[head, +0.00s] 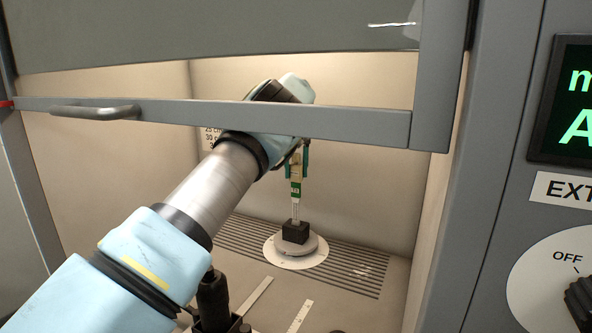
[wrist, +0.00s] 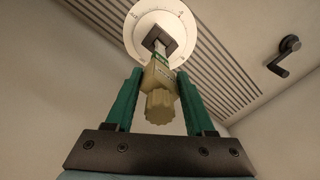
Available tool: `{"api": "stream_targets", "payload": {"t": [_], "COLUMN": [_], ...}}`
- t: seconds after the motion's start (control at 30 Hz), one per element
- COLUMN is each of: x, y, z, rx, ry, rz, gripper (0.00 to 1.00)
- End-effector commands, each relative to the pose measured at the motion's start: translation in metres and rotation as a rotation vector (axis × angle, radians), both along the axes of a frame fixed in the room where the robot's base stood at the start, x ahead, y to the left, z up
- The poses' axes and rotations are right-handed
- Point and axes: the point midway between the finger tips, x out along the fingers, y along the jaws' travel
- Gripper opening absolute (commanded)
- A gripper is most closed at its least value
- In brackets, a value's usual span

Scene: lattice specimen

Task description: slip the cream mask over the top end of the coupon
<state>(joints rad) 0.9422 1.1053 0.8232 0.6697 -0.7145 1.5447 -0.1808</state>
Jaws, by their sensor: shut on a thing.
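My gripper (head: 297,160) has green fingers and is shut on the cream mask (head: 296,168). In the wrist view the mask (wrist: 160,103) sits between the fingers (wrist: 159,76), its ribbed knob towards the camera. The coupon (head: 295,210) is a thin, pale upright strip standing in a black block (head: 296,232). A green label shows just below the mask. In the wrist view the coupon (wrist: 161,48) lines up with the mask's far end. I cannot tell whether the mask is around the coupon's top or only just above it.
The block stands on a grey disc over a white round plate (head: 285,262) on the hood floor. A slotted grille (head: 350,272) runs behind. The sash rail (head: 350,125) crosses in front of my arm. A black wall tap (wrist: 284,56) is at right in the wrist view.

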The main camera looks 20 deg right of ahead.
Motion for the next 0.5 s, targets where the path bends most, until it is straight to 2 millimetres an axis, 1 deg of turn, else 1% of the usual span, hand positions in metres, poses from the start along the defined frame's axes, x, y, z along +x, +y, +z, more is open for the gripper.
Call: {"api": "stream_targets", "payload": {"t": [0.17,0.5], "x": [0.0000,0.0002], "y": [0.0000,0.0002], "z": [-0.0008,-0.0099], "rx": [0.000,0.000], "ry": [0.000,0.000], "rz": [0.000,0.001], "gripper": [0.05,0.05]}}
